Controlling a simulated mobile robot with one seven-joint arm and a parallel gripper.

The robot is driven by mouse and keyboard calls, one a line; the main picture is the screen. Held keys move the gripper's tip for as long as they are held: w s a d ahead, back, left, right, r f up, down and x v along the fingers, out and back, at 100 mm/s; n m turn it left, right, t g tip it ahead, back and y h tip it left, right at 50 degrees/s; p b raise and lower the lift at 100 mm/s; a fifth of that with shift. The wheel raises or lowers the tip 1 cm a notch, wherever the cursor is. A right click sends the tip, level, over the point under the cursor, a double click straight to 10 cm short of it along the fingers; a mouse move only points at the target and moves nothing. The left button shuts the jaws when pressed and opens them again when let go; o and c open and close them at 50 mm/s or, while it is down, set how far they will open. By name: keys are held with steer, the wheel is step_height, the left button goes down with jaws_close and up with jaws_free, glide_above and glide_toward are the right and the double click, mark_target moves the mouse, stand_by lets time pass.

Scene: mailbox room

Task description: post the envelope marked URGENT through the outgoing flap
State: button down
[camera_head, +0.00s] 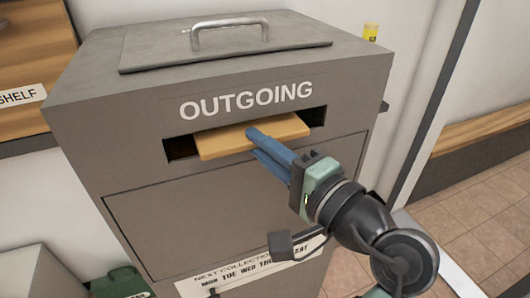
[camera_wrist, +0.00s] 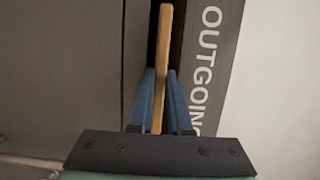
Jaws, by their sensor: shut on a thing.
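A tan envelope (camera_head: 226,142) lies flat in the mouth of the dark slot (camera_head: 183,149) under the OUTGOING label on a grey box (camera_head: 130,170). Its near edge sticks out of the slot. My gripper (camera_head: 258,143) is shut on the envelope's near edge with its blue fingers, just in front of the slot. In the wrist view the envelope (camera_wrist: 164,60) shows edge-on between the two fingers, reaching into the dark opening. The envelope's far part is hidden inside, and no URGENT marking can be read.
The box has a lid with a metal handle (camera_head: 230,32) on top and a collection notice (camera_head: 250,270) low on its front. A wooden shelf (camera_head: 30,60) is at the left. A green container (camera_head: 120,283) stands at the lower left. Tiled floor (camera_head: 480,240) is clear at the right.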

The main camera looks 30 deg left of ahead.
steer(key=shift+w+a+b, duration=0.4)
steer(key=shift+w+a, duration=0.55)
steer(key=shift+a, duration=0.25)
steer(key=c, duration=0.8)
jaws_free()
steer(key=shift+s+f, duration=0.1)
steer(key=shift+f, duration=0.05)
steer(key=shift+s+d+f+b, duration=0.1)
steer(key=shift+s+d+b, duration=0.25)
steer(key=shift+d+b, duration=0.15)
steer(key=s+d+b, duration=0.1)
steer(key=d, duration=0.1)
steer(key=s+d+b, duration=0.1)
steer(key=s+d, duration=0.1)
steer(key=s+d+b, duration=0.1)
steer(key=d, duration=0.1)
steer(key=shift+s+r+b, duration=0.3)
steer(key=shift+s+b, duration=0.05)
steer(key=shift+b, duration=0.05)
